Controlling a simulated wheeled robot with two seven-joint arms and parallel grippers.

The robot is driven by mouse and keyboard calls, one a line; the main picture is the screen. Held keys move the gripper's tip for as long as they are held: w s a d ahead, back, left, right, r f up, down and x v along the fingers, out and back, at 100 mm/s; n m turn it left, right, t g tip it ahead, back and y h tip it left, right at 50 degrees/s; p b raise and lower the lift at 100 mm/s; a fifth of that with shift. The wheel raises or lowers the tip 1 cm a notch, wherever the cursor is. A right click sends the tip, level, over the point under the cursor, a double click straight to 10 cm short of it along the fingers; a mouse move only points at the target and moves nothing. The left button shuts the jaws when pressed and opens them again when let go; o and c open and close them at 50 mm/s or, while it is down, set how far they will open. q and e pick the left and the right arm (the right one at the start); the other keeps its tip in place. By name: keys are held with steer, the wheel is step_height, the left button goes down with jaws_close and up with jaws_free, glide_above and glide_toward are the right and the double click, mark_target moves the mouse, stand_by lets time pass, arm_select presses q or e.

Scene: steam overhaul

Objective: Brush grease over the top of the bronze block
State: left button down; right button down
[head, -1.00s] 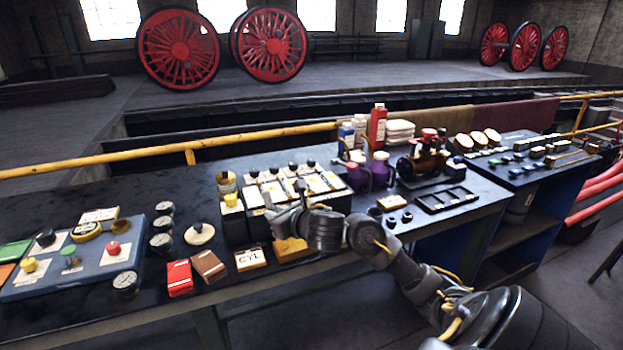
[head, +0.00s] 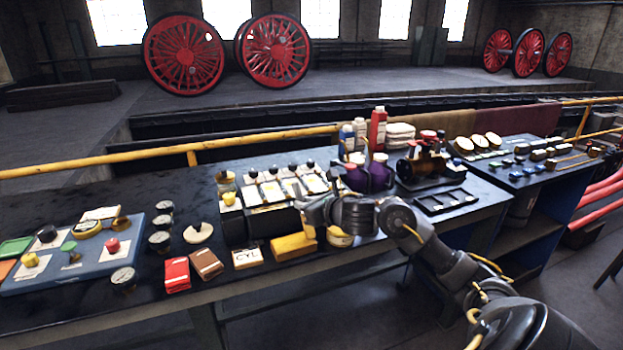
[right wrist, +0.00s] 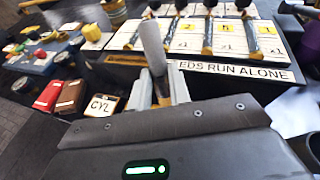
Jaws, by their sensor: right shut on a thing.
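The bronze block (head: 293,246), a yellow-brown bar, lies on the bench in front of the card box in the head view. My right gripper (head: 308,207) is above and behind it, apart from it as far as I can tell. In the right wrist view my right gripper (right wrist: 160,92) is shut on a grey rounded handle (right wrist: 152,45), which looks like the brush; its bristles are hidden. A yellow tin with a pale top (head: 340,238), perhaps the grease, stands right of the block, partly under my wrist. My left gripper is not in view.
The card box (head: 245,228) with several black-knobbed levers stands close behind the block. The CYL card (head: 247,258), a brown booklet (head: 206,264) and a red booklet (head: 177,272) lie to the left. Purple bottles (head: 380,172) stand behind my right wrist.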

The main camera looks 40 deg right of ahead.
steer(key=shift+s+d+r+p, duration=0.1)
steer(key=shift+d+r+p, duration=0.1)
steer(key=shift+r+p, duration=0.3)
steer(key=shift+s+d+r+p, duration=0.1)
steer(key=shift+d+r+p, duration=0.1)
steer(key=shift+r, duration=0.45)
step_height(320, 180, up, 2)
steer(key=shift+w+a+p, duration=0.15)
steer(key=shift+p, duration=0.6)
step_height(320, 180, up, 4)
steer(key=p, duration=0.2)
steer(key=shift+f+p, duration=0.15)
steer(key=shift+p, duration=0.25)
steer(key=shift+f, duration=0.1)
steer(key=shift+s+f+b, duration=0.3)
steer(key=shift+s+b, duration=0.2)
steer(key=shift+s, duration=0.05)
steer(key=shift+a, duration=0.15)
